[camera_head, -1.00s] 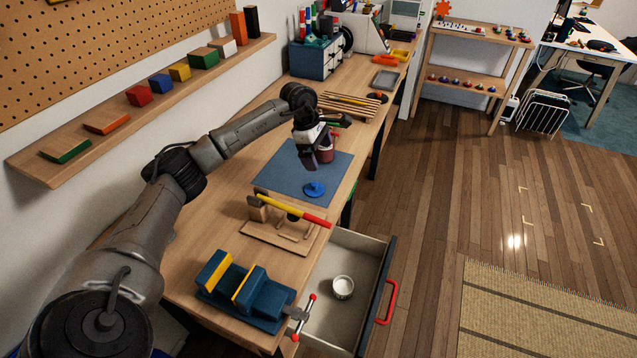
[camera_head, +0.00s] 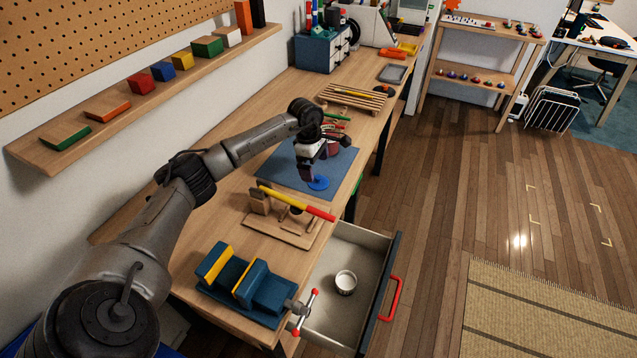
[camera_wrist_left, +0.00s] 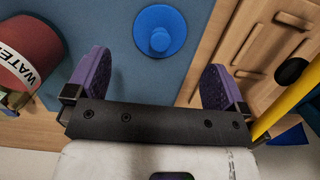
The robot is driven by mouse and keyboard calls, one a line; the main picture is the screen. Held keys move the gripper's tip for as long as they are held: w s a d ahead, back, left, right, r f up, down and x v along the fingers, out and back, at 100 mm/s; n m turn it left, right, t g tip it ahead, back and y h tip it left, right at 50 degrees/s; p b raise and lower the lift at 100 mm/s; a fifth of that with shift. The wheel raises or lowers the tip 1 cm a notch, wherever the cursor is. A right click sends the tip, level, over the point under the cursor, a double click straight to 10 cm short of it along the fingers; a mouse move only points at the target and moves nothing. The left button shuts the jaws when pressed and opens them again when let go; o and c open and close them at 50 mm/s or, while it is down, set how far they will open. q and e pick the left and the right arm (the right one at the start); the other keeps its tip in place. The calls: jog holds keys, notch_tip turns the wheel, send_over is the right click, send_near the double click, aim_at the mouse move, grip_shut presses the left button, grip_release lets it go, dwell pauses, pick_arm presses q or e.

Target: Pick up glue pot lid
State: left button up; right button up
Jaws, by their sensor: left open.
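The blue lid (camera_head: 320,184), a round disc with a raised knob, lies on the blue mat (camera_head: 277,173) on the workbench. In the left wrist view the lid (camera_wrist_left: 160,30) sits just beyond and between the two purple fingers. My left gripper (camera_head: 307,174) is open and empty, pointing down close beside the lid and partly covering it in the head view. A dark red pot with a white label reading "WATE…" (camera_wrist_left: 25,50) stands to the left in the wrist view. My right gripper is not in view.
A wooden stand with a yellow-and-red-handled tool (camera_head: 290,202) is close in front of the mat. A blue vise (camera_head: 245,285) stands nearer. An open drawer (camera_head: 335,318) holds a white cup (camera_head: 346,282). A slatted wooden rack (camera_head: 352,98) lies behind.

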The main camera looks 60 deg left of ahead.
aim_at(318, 177)
pick_arm(q)
jog(key=f, duration=0.3)
jog(key=d+f+b, duration=0.1)
jog(key=f, duration=0.1)
jog(key=shift+w, duration=0.35)
jog(key=shift+c, duration=0.5)
jog(key=c, duration=0.9)
